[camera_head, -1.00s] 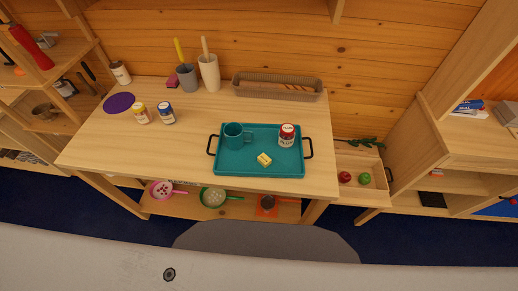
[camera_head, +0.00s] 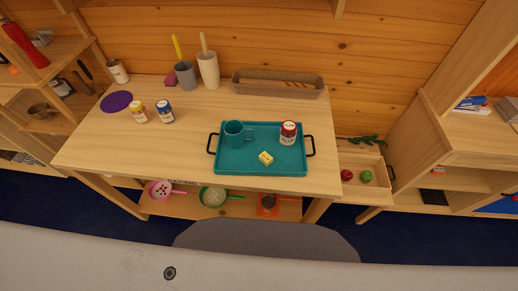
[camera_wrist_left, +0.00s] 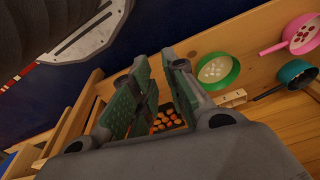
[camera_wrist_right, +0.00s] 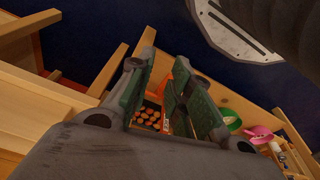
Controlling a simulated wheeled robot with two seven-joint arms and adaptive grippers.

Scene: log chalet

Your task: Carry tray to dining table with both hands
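The teal tray (camera_head: 285,163) lies flat on the wooden table (camera_head: 100,150), near its front right. It has a black handle at its left end and another at its right end. On it stand a teal mug (camera_head: 235,134), a jar with a red lid (camera_head: 288,132) and a small yellow block (camera_head: 266,158). Neither gripper shows in the head view. In the left wrist view my left gripper (camera_wrist_left: 157,65) has its fingers apart with nothing between them. In the right wrist view my right gripper (camera_wrist_right: 160,72) is also open and empty. Both wrist views show the low shelf, not the tray.
A purple disc (camera_head: 116,102), two jars (camera_head: 152,112), tall holders (camera_head: 207,70) and a wicker basket (camera_head: 277,91) stand on the table. Pans (camera_head: 213,197) lie on the shelf below. A crate (camera_head: 350,188) with fruit adjoins on the right. Shelving stands on both sides.

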